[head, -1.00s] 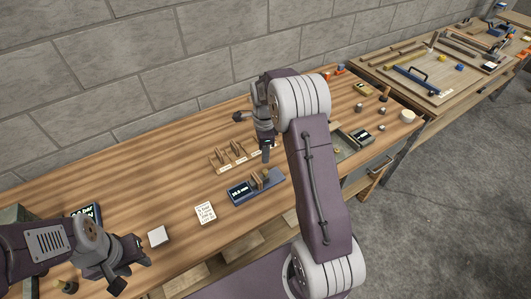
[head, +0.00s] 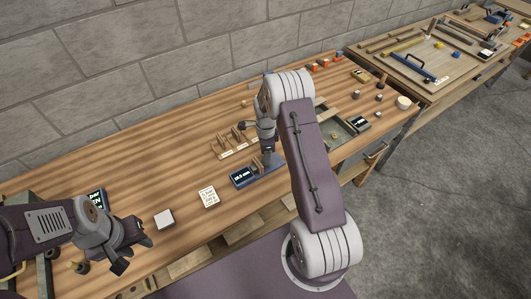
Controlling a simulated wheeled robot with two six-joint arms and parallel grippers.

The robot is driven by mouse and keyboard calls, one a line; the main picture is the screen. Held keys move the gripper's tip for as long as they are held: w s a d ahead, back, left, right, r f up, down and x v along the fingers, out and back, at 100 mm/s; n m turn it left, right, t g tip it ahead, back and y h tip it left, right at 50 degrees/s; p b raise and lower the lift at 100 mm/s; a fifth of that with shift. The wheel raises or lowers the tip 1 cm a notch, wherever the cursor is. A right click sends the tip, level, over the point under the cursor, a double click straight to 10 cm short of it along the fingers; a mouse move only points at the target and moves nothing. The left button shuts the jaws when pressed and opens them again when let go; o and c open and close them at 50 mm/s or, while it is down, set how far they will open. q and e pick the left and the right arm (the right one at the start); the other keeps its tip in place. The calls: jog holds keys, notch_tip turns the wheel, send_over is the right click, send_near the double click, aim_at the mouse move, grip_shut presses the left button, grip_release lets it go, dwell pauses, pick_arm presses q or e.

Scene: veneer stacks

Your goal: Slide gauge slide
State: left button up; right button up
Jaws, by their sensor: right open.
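The gauge (head: 244,177) lies on the bench near its front edge, a blue base with a lit display at its left end. Its slide (head: 257,166) is a small upright brown piece on the base, partly hidden by my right gripper. My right gripper (head: 268,160) points down at the gauge, with its fingertips beside or at the slide; I cannot tell whether they touch it. It is open. My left gripper (head: 131,254) hangs over the bench at the lower left, away from the gauge; its jaw state is unclear.
A rack with wooden pieces (head: 232,145) stands just behind the gauge. A tray (head: 338,133) is to the right, past my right arm. The bench behind the rack is mostly clear.

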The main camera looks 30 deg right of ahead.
jog(key=shift+d, duration=0.1)
jog(key=shift+c, duration=1.2)
grip_shut()
jog(key=shift+w, duration=0.15)
